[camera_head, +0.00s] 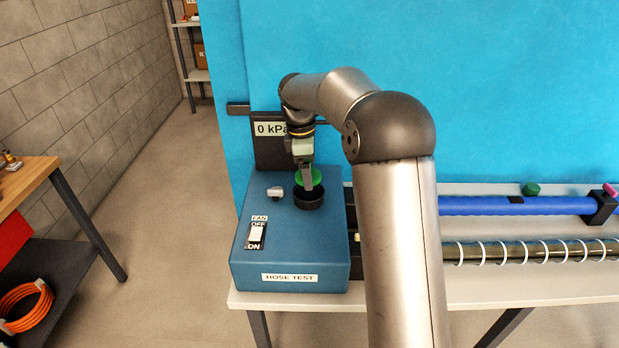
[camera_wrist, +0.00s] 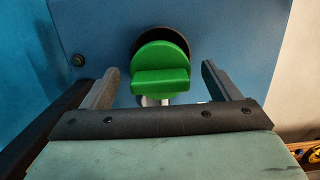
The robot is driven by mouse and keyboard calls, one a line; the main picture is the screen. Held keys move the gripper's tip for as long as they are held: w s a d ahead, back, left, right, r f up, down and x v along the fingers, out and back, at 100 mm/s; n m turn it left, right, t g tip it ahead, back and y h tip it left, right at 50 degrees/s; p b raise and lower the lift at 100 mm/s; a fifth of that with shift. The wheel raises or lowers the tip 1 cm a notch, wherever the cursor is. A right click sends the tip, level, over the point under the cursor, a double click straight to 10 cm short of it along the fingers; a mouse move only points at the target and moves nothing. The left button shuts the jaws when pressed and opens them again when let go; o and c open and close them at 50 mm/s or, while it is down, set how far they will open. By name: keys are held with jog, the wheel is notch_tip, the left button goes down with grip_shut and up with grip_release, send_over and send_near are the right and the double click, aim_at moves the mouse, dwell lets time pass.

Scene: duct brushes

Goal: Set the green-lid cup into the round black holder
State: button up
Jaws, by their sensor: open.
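The cup's bright green lid (camera_head: 316,177) shows just above the round black holder (camera_head: 309,201) on top of the blue HOSE TEST box. In the wrist view the green lid (camera_wrist: 160,55) with its raised grip tab lies in front of the dark round holder (camera_wrist: 137,42). The cup body is mostly hidden below the lid, and I cannot tell whether it sits fully in the holder. My gripper (camera_wrist: 161,75) is open, with one finger on each side of the lid and a gap on both sides. In the head view my gripper (camera_head: 307,181) points down at the lid.
The blue box (camera_head: 290,250) carries a fan switch (camera_head: 257,235), a small light knob (camera_head: 275,192) and a 0 kPa display (camera_head: 268,129) behind. To the right lie a blue tube (camera_head: 470,206) and a ringed hose (camera_head: 520,251) on the table.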

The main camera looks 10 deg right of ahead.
notch_tip(320, 180, up, 9)
jog(key=a, duration=0.1)
jog(key=s+f+m, duration=0.3)
jog(key=s+m, duration=0.2)
jog(key=s, duration=0.7)
jog(key=s+f+m+y, duration=0.1)
jog(key=s+f+m, duration=0.3)
jog(key=s, duration=0.8)
jog(key=s+f+m+t, duration=0.1)
jog(key=s+f+m, duration=0.3)
jog(key=s, duration=0.8)
jog(key=shift+d+m, duration=0.45)
jog(key=shift+m, duration=0.65)
